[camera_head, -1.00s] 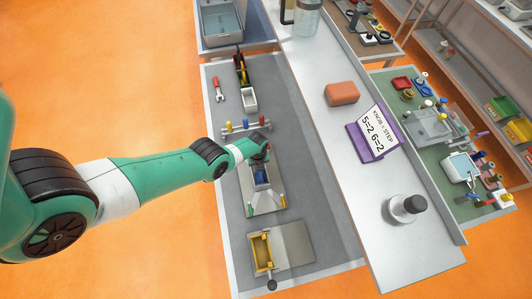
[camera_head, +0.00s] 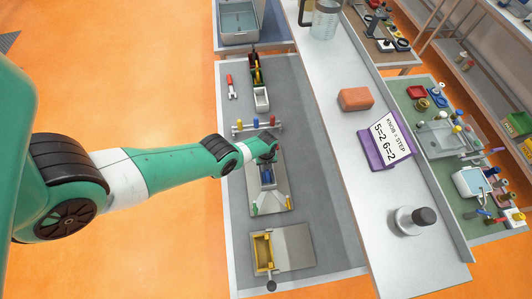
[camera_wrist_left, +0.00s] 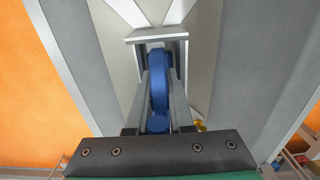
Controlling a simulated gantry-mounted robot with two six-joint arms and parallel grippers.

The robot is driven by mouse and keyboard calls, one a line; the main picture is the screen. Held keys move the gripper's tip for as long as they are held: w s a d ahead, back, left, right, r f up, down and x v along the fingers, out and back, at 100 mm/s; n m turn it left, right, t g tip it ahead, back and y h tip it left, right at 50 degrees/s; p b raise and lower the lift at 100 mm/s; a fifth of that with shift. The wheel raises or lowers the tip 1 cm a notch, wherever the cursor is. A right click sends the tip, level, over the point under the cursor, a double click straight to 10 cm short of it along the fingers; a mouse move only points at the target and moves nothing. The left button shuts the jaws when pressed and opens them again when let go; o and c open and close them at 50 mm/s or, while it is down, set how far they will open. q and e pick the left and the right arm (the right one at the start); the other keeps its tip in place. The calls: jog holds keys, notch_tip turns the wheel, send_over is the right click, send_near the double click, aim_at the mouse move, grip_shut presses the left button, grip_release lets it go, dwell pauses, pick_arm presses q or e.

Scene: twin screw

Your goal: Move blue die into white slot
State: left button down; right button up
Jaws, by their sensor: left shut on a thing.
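The blue die (camera_head: 267,177) is a small blue piece at the middle of the grey bench mat, over a pale plate with splayed strips. In the left wrist view the blue die (camera_wrist_left: 158,85) is a long rounded blue piece between the two grey fingers. My left gripper (camera_wrist_left: 160,75) is shut on it; in the head view my left gripper (camera_head: 266,160) points down over the plate and partly hides the die. A small open white slot (camera_head: 262,99) is farther back, at the near end of a row with black, yellow and red parts. My right gripper is not in view.
A yellow box (camera_head: 264,252) with a lever is at the near end. A white counter with a purple sign (camera_head: 385,146) runs along the right.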

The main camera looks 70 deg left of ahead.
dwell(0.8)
pick_arm(q)
jog(key=c, duration=0.7)
grip_release()
